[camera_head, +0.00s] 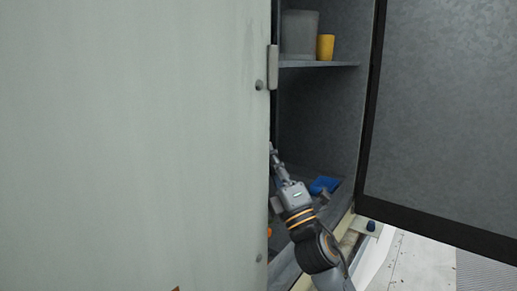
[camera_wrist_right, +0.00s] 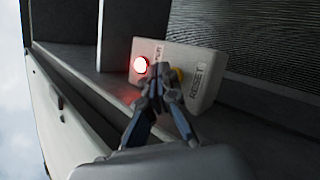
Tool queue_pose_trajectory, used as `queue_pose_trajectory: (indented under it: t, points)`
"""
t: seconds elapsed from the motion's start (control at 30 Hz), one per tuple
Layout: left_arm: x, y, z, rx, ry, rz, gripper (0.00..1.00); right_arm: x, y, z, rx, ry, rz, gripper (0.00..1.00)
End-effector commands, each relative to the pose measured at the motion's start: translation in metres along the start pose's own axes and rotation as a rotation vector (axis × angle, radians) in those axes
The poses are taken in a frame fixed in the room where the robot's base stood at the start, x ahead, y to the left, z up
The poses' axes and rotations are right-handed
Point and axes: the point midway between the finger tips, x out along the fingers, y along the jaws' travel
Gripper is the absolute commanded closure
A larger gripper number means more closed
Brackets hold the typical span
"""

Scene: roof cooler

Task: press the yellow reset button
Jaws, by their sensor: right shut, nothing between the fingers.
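In the right wrist view a pale control box (camera_wrist_right: 206,78) carries a lit red lamp (camera_wrist_right: 140,65) and a label reading RESET. The yellow reset button (camera_wrist_right: 179,74) shows only in part, beside that label and behind my fingers. My right gripper (camera_wrist_right: 158,85) is shut and empty, its tips in front of the box between the lamp and the yellow button. I cannot tell whether they touch the box. In the head view my right gripper (camera_head: 273,150) reaches inside the cabinet, partly hidden by the pale panel; the box is hidden there. My left gripper is not in view.
The pale panel (camera_head: 140,140) closes off the left. An open dark door (camera_head: 440,110) stands at the right. A shelf (camera_head: 320,64) above my arm holds a grey container (camera_head: 299,34) and a yellow cup (camera_head: 325,47). A blue object (camera_head: 325,184) lies low inside, beside my arm.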

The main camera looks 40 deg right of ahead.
Motion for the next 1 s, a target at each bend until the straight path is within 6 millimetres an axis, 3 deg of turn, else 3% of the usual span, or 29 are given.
queue_pose_trajectory:
  t: [1.0]
  points:
    - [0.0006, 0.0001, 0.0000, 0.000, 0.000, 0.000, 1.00, 0.0081, -0.0062, -0.0066, 0.001, 0.001, 0.000, 1.00]
